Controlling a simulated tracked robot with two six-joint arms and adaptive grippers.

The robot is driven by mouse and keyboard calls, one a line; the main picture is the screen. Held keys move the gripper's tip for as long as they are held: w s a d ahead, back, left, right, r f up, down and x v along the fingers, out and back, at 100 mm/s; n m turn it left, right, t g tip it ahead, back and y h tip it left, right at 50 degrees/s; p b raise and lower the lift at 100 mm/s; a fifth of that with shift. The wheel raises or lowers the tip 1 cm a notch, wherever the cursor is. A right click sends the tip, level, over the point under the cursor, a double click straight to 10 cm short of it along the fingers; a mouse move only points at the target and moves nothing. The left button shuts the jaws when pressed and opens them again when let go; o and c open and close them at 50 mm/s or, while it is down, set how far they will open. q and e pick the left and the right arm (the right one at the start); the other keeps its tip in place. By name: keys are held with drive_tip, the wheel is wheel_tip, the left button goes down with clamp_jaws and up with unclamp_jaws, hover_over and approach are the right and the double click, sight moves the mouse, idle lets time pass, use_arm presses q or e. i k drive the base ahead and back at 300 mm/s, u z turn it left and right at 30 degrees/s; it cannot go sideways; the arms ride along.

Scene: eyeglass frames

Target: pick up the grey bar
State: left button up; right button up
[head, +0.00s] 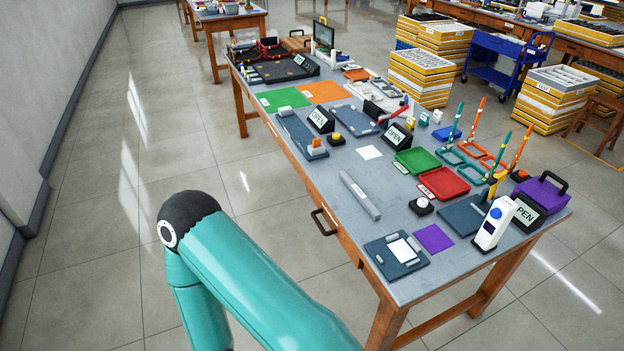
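A long grey bar (360,195) lies flat on the grey tabletop, near the table's front edge and apart from the things around it. One of my teal arms fills the lower left of the head view, off the table and well short of the bar. Neither gripper shows in the head view.
The long table (330,180) has a drawer handle (324,221) below the bar. A white square (369,152), a black button box (421,206), a red tray (443,183), a purple square (434,238) and a dark blue tray (378,251) lie around the bar.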

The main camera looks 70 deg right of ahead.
sight(367, 204)
drive_tip(key=i, duration=1.6)
drive_tip(key=u, duration=0.95)
drive_tip(key=i, duration=0.2)
drive_tip(key=z, duration=3.55)
drive_tip(key=i, duration=0.25)
drive_tip(key=z, duration=1.3)
drive_tip(key=i, duration=0.95)
drive_tip(key=u, duration=0.55)
